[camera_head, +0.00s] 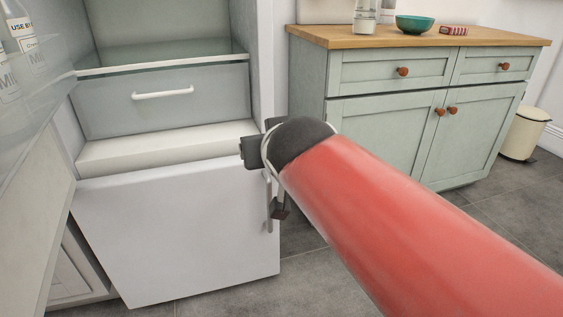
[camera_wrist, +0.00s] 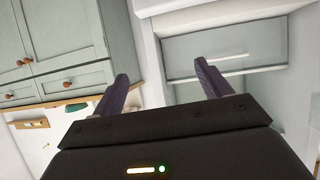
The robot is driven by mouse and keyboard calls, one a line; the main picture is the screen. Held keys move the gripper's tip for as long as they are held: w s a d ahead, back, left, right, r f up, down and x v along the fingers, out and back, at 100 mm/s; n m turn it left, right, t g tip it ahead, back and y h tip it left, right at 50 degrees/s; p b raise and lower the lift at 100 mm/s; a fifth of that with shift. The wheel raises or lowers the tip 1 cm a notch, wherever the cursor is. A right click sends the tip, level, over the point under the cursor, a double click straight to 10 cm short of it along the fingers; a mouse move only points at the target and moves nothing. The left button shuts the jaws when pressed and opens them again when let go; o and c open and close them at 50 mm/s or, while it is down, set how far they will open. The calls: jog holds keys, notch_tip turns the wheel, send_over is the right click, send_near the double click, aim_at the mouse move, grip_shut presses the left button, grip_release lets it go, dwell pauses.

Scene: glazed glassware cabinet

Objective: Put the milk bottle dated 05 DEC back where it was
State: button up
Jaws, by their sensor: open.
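My gripper (camera_head: 265,178) is in front of the open fridge, near the upper right edge of its white lower door. In the wrist view my gripper (camera_wrist: 161,72) has its two dark fingers wide apart with nothing between them. A clear bottle with pale contents (camera_head: 365,17) stands on the wooden counter; its top is cut off and no date is readable. Labelled milk bottles (camera_head: 22,38) stand in the fridge door shelf (camera_head: 40,88) at the far left. One label shows "USE BY", but the date is cut off.
The fridge has a glass shelf (camera_head: 165,57) above a drawer with a white handle (camera_head: 163,94). A teal bowl (camera_head: 416,24) and a red striped packet (camera_head: 454,30) are on the green cabinet's counter (camera_head: 340,37). A cream bin (camera_head: 523,134) stands right. Grey floor lies between.

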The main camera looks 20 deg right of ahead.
jog(key=s+a+f+n+g+y, duration=0.1)
jog(key=s+f+g, duration=0.5)
jog(key=s+f, duration=0.8)
jog(key=shift+s+a+f+g+y, duration=0.4)
jog(key=shift+a+f+y, duration=0.15)
jog(key=shift+f, duration=0.35)
jog(key=shift+w, duration=0.1)
